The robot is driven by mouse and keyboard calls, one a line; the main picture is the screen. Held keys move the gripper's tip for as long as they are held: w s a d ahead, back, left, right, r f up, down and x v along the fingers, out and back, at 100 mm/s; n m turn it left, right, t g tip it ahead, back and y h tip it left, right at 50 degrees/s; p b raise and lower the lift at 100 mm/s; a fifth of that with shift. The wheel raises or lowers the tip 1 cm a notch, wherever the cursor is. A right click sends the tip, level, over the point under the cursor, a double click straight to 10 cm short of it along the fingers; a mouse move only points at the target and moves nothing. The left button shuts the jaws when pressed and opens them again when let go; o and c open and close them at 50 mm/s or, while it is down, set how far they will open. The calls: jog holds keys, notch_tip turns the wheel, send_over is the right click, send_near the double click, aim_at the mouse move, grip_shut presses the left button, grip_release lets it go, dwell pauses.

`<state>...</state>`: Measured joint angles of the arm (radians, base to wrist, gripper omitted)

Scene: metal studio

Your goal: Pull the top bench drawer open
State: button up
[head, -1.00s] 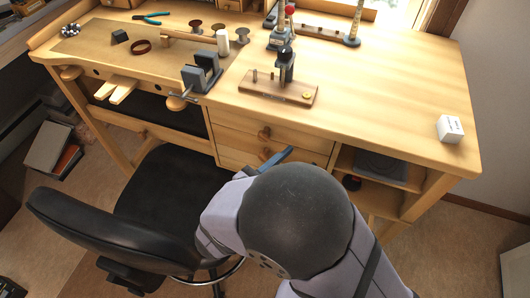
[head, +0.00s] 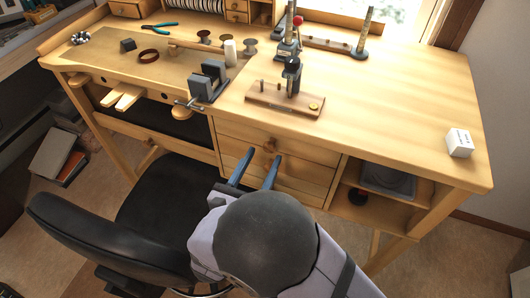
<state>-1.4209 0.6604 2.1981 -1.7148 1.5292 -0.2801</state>
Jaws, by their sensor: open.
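The top bench drawer (head: 305,153) is a pale wooden front just under the bench top, with a round wooden knob (head: 269,146). It looks shut, flush with the bench. My gripper (head: 260,167) is open, with two blue fingers apart, pointing at the drawers from in front. The fingertips are just below the top knob in the picture, and the knob is not between them. Whether they touch the drawer fronts cannot be told. The lower drawer (head: 305,184) is partly hidden behind my gripper, and its knob does not show.
A black chair (head: 88,238) stands left of my arm, close to it. Open shelves (head: 382,205) are right of the drawers. A vise (head: 208,82), a wooden stand (head: 285,100) and a white block (head: 459,143) are on the bench. The right bench top is mostly clear.

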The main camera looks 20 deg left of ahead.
jog(key=shift+w, duration=1.3)
grip_shut()
jog(key=s+p, duration=0.1)
jog(key=s, duration=1.1)
jog(key=shift+s+p, duration=0.35)
jog(key=shift+s, duration=0.05)
grip_release()
